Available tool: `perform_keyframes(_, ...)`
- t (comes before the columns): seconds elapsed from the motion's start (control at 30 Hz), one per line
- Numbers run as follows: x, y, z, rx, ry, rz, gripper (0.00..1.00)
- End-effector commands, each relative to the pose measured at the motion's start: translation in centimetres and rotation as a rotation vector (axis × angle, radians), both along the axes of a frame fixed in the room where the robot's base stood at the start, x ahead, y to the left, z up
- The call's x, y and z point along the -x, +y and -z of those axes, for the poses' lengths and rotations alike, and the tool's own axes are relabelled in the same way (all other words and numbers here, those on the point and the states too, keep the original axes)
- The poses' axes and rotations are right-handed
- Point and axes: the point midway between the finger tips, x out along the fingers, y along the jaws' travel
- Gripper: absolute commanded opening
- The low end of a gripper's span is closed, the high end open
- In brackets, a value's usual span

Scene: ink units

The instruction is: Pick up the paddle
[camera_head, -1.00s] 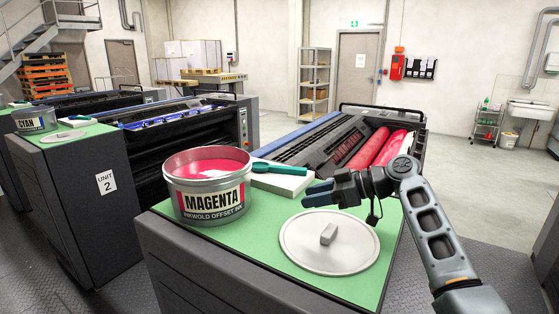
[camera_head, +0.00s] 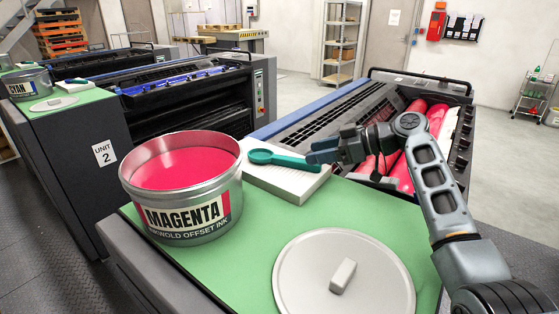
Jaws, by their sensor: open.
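The teal paddle (camera_head: 283,159) lies on a white block (camera_head: 287,182) on the green top of the near unit. Its round end points left, toward the ink tin, and its handle points right. My gripper (camera_head: 318,151) is open, with its fingers at the right end of the handle. I cannot tell whether the fingers touch the handle or are above it.
A tin of magenta ink (camera_head: 185,190) stands open left of the block. A round grey lid (camera_head: 343,275) with a block-shaped knob lies in front. The green top (camera_head: 245,250) is clear between them. Red rollers (camera_head: 420,125) are behind my arm.

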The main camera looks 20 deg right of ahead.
Motion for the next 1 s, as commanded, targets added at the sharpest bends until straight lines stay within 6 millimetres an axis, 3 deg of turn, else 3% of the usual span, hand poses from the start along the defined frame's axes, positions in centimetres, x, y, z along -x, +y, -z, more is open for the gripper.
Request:
perform_keyframes(0.6,-3.9,5.2,2.9,0.000,0.000,-0.002,0.56)
perform_keyframes(0.93,-4.3,5.6,3.0,0.000,0.000,0.000,0.56)
perform_keyframes(1.0,-4.3,5.6,3.0,0.000,0.000,-0.001,0.50)
